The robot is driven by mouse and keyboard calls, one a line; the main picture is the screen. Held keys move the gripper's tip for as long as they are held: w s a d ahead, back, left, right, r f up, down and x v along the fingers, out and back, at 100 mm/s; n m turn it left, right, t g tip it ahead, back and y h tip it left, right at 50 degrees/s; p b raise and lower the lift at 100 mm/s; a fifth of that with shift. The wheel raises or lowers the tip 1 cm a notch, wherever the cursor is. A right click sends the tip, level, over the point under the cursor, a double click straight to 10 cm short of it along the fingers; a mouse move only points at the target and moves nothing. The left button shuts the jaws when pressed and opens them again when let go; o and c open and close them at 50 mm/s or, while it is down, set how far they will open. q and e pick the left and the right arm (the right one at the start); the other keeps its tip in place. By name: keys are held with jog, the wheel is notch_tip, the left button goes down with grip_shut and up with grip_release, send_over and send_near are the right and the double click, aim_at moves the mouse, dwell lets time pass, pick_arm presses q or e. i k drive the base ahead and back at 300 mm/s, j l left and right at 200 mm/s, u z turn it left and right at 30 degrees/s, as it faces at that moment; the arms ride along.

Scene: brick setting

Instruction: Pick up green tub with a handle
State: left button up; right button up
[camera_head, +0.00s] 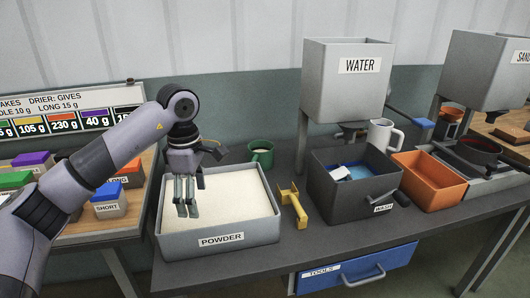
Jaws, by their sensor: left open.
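The green tub with a handle (262,154) stands on the dark bench behind the powder bin, near its back right corner. Its handle points to the left. My left gripper (187,212) hangs fingers down over the left part of the white powder, left of and nearer than the tub. It is open and empty, apart from the tub. I cannot tell whether its fingertips touch the powder. My right gripper is not in view.
The grey powder bin (218,246) stands in front of the tub. A yellow tool (297,207), a dark wash bin (335,200), a white mug (384,134) and an orange bin (430,180) are to the right. The water hopper (338,85) rises behind. Labelled blocks (109,205) lie left.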

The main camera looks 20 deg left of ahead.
aim_at(262, 151)
jog(key=i, duration=1.35)
